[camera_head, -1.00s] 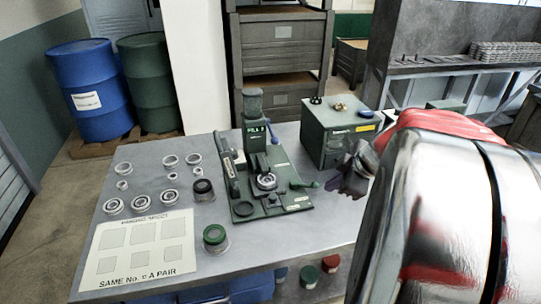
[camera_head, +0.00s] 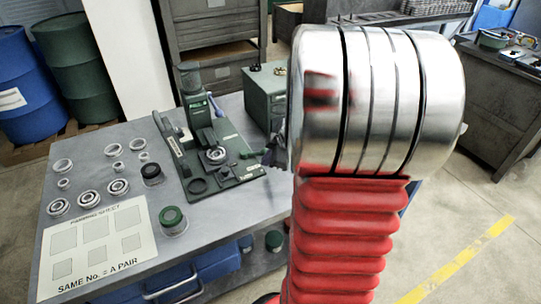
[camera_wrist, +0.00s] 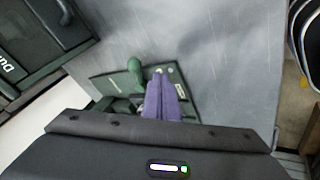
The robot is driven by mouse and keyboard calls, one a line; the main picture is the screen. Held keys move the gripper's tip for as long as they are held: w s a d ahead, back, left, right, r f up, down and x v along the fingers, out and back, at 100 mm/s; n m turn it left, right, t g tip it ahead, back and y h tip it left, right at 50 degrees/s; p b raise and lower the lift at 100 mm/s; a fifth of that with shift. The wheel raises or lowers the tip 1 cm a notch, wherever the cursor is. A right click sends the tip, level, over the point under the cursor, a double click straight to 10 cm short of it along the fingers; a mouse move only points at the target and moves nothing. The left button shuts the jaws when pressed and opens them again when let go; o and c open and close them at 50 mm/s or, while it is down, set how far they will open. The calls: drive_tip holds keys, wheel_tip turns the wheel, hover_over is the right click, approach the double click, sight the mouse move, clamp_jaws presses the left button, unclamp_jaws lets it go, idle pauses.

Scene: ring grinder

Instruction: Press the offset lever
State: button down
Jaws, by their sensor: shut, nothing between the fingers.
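The green bench fixture (camera_head: 228,178) stands on the grey table, with a column and a blue-handled lever (camera_head: 217,107) at its top. A lever with a green handle (camera_head: 252,153) sticks out at the right edge of its base; I take this as the offset lever. It shows as a green knob (camera_wrist: 135,70) in the wrist view. My gripper (camera_head: 272,152) is just right of that handle, partly hidden behind my arm. In the wrist view its fingers (camera_wrist: 160,78) are shut together, empty, just right of the knob. I cannot tell whether they touch it.
A green box (camera_head: 265,95) stands behind the fixture. Several metal rings (camera_head: 117,186), a black-topped piece (camera_head: 151,172), a green-topped piece (camera_head: 173,218) and a pairing sheet (camera_head: 97,245) lie to the left. The table's front right is largely clear.

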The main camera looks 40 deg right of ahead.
drive_tip(key=shift+w+d+f, duration=0.15)
drive_tip(key=shift+w+d, duration=0.45)
drive_tip(key=shift+w+d+f, duration=0.15)
drive_tip(key=shift+w+d, duration=0.45)
drive_tip(key=shift+d, duration=0.1)
